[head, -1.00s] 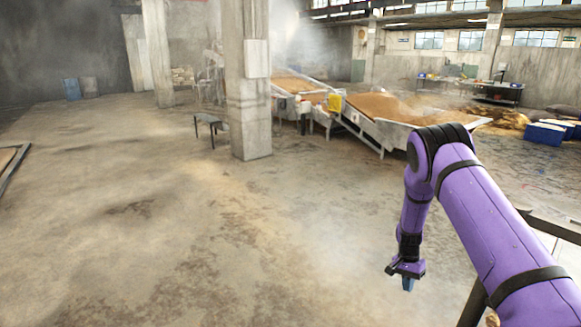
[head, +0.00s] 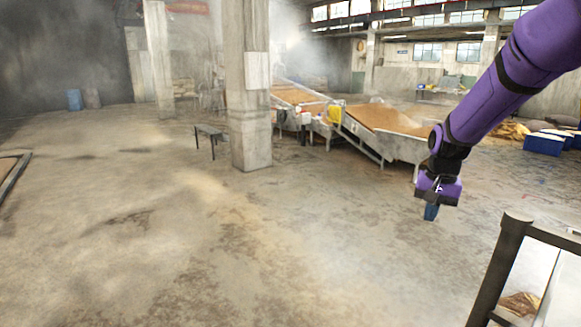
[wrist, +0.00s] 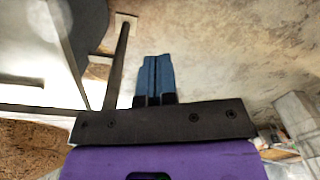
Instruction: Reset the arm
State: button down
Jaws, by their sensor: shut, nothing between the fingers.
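My purple arm reaches in from the upper right of the head view. My gripper (head: 431,211) hangs at its end, pointing down over open concrete floor. Its blue fingers are shut against each other with nothing between them. In the wrist view the shut blue fingers (wrist: 156,78) show in the middle, past the dark gripper body. Nothing touches the fingertips in either view.
A dark-framed stand (head: 512,232) with a pale surface is close at the lower right. A concrete pillar (head: 248,90) and a small bench (head: 209,131) stand left of centre. Grain-filled conveyors (head: 388,118) lie behind my gripper. Blue crates (head: 543,144) sit at the right. The floor's middle is clear.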

jog(key=s+a+r+n+t, duration=0.1)
jog(key=s+r+n+t, duration=0.1)
jog(key=s+r, duration=0.7)
jog(key=s+a+r+n+t, duration=0.15)
jog(key=s+r, duration=0.45)
jog(key=s, duration=0.7)
jog(key=s+a+n+t, duration=0.1)
jog(key=s+n, duration=0.1)
jog(key=s, duration=0.7)
jog(key=shift+f, duration=0.15)
